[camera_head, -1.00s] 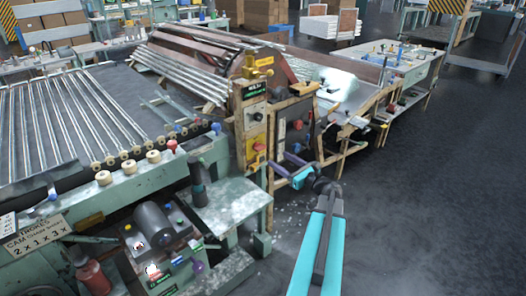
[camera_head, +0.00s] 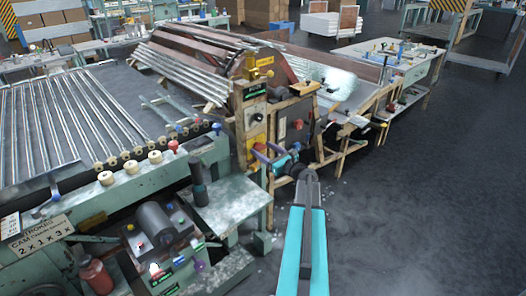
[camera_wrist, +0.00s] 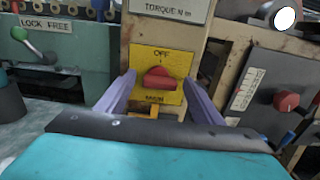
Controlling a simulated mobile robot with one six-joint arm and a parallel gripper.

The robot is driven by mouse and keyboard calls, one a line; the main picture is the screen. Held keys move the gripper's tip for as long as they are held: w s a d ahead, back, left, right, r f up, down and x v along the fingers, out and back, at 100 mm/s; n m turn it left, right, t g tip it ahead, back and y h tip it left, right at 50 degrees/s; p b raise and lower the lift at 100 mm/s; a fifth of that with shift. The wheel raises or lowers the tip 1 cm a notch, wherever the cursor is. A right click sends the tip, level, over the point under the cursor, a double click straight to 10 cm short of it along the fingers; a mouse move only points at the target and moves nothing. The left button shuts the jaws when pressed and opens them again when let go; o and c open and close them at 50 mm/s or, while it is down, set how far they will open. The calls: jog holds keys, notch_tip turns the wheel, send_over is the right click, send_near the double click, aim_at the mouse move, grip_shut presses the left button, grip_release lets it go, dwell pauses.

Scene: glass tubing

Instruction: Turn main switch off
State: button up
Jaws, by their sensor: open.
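The main switch is a red knob (camera_wrist: 158,77) on a yellow plate (camera_wrist: 177,63) marked OFF above and MAIN below, seen in the wrist view. It sits on a wooden-coloured upright panel (camera_head: 239,118) of the machine. My gripper (camera_wrist: 158,88) is open, its two purple fingers on either side of the plate, with the red knob between them. In the head view my gripper (camera_head: 264,158) is at the panel's lower front and hides much of the switch. I cannot tell whether the fingers touch the knob.
A second panel with a red knob (camera_wrist: 287,101) stands to the right of the switch. A green-grey machine with a LOCK FREE label (camera_wrist: 46,27) is on the left. A green worktable (camera_head: 232,204) lies left of my arm. The floor on the right is clear.

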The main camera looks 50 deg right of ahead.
jog(key=shift+c, duration=0.2)
jog(key=c, duration=1)
jog(key=shift+a+f, duration=0.1)
jog(key=shift+a, duration=0.05)
